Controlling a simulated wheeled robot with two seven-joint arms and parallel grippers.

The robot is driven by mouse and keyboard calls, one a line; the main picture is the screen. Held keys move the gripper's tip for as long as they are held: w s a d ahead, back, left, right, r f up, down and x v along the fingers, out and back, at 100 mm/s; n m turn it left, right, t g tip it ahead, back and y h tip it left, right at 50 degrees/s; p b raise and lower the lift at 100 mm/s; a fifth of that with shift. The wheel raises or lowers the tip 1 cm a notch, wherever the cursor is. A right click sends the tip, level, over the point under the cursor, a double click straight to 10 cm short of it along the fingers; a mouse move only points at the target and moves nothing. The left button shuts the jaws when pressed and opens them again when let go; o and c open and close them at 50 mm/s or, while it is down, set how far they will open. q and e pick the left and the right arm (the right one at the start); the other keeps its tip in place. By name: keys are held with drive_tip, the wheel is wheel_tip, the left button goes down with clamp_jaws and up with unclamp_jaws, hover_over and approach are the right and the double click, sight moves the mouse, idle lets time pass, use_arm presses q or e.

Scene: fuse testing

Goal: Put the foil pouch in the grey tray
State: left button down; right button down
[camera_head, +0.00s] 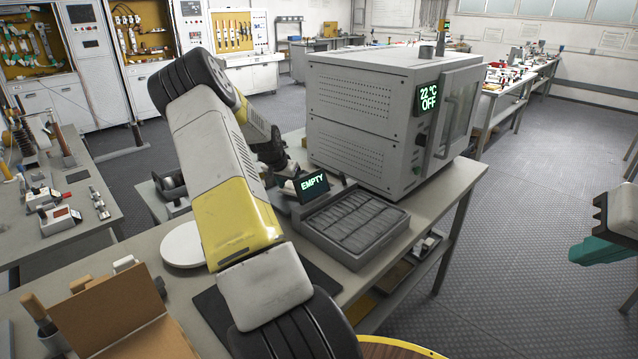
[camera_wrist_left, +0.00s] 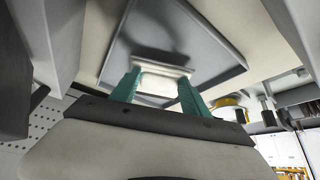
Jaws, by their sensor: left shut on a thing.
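My left gripper (camera_wrist_left: 160,80), with teal fingers, is shut on a pale, flat-edged thing that I take to be the foil pouch (camera_wrist_left: 161,86). A shallow grey tray with a raised rim (camera_wrist_left: 225,75) and a dark floor lies beyond the fingertips in the left wrist view. The pouch appears over the tray; I cannot tell whether it touches the floor. In the head view my left forearm hides most of this area. My right gripper (camera_head: 600,248) shows at the right edge over open floor; its teal jaws are seen side-on, their gap unclear.
A grey oven (camera_head: 355,110) reading 22 °C OFF stands on the bench. In front of it is a grey slotted box (camera_head: 355,225) beside a small EMPTY display (camera_head: 313,185).

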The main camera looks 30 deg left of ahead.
use_arm(q)
drive_tip(key=shift+f, duration=0.85)
drive_tip(key=shift+f, duration=0.1)
drive_tip(key=c, duration=0.5)
unclamp_jaws()
drive_tip(key=shift+s+r, duration=0.15)
drive_tip(key=shift+r, duration=0.2)
drive_tip(key=v, duration=1.1)
drive_tip(key=shift+s+r, duration=0.1)
drive_tip(key=shift+r, duration=0.1)
